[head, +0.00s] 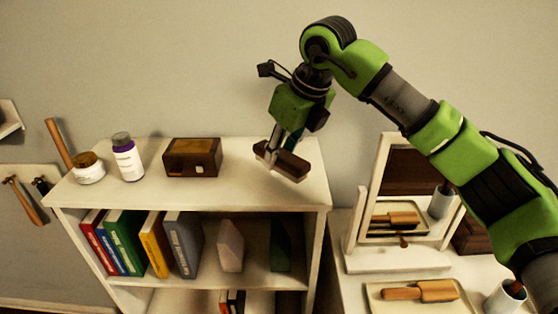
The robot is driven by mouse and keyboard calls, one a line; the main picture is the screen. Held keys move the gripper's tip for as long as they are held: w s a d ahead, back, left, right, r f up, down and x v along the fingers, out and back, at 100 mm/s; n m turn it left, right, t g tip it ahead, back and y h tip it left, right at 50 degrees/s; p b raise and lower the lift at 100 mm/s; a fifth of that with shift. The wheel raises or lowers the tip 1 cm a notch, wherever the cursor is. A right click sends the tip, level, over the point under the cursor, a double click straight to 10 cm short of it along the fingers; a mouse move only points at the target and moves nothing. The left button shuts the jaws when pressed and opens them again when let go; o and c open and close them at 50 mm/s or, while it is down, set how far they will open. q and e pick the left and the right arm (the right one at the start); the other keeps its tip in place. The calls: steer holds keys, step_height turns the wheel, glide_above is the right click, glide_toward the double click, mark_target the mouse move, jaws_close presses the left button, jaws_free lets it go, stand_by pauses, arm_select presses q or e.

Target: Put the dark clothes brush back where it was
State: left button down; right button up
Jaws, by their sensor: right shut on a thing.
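The dark clothes brush (292,163) is a dark brown block with a lighter edge, over the right part of the white shelf's top (240,190). My right gripper (274,150) comes down from above and is shut on the brush, its fingers at the brush's left part. The brush looks slightly tilted. I cannot tell whether it touches the shelf top or hangs just above it. My left gripper is not in view.
On the shelf top stand a brown box (192,157), a white-and-purple bottle (127,157) and a lidded jar (88,168). Several books stand below. At right are a mirror (405,170) and a tray (385,304) with a wooden brush (420,291). The shelf top between box and gripper is clear.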

mark_target(278, 165)
steer(key=f+p, duration=0.1)
steer(key=f, duration=0.2)
steer(key=shift+w+a+f+p, duration=0.1)
steer(key=shift+a+p, duration=0.1)
steer(key=shift+p, duration=0.15)
steer(key=shift+f, duration=0.25)
steer(key=o, duration=1)
steer(key=shift+d, duration=0.1)
steer(key=shift+r, duration=0.4)
steer(key=b+v, duration=0.3)
steer(key=v, duration=0.8)
steer(key=shift+d+r, duration=0.1)
steer(key=shift+r, duration=0.15)
